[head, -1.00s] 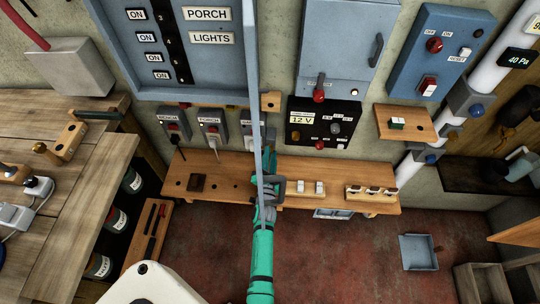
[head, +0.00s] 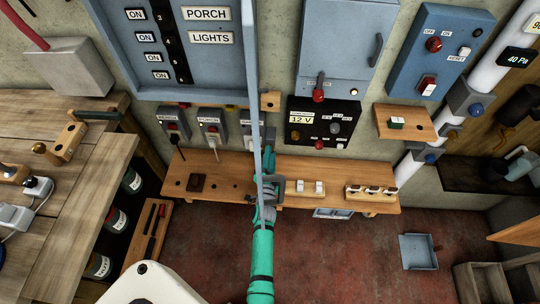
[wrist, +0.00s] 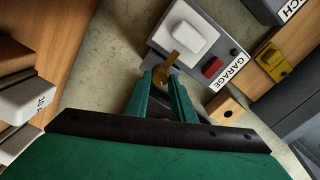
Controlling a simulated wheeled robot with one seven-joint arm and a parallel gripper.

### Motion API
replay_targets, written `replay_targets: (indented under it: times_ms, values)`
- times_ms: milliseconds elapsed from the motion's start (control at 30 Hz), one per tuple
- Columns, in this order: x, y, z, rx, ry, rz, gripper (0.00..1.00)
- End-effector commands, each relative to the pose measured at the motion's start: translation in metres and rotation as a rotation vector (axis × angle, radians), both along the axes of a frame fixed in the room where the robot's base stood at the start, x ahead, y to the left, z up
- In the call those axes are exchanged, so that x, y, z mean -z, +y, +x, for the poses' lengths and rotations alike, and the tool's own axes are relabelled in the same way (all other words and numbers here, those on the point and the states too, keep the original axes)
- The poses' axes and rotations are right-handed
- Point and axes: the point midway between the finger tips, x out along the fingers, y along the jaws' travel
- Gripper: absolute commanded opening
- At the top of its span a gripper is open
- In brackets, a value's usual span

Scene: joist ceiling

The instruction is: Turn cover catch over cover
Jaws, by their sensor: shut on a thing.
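The brass cover catch (wrist: 173,62) is at the lower edge of a grey box labelled GARAGE (wrist: 205,62) in the wrist view. Its upper end lies close to the white cover (wrist: 184,30); whether it overlaps the cover is hard to tell. My gripper (wrist: 161,80) is shut on the catch, with the green fingers on either side of it. In the head view my gripper (head: 269,153) reaches up to the wall below the grey box (head: 247,125), and the catch is hidden there.
An open blue cabinet door (head: 255,90) stands edge-on beside my arm. A wooden shelf (head: 335,178) with switches runs below. In the wrist view a second brass fitting (wrist: 271,60) sits on wood, and a small wooden block (wrist: 226,108) lies right of my fingers.

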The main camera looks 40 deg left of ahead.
Motion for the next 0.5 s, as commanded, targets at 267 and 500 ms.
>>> replay_targets:
  times_ms: [267, 500]
  values:
    - [0.0013, 0.0008, -0.0009, -0.002, 0.003, -0.002, 0.41]
    - [0.001, -0.0017, -0.0044, -0.001, 0.002, 0.0, 0.41]
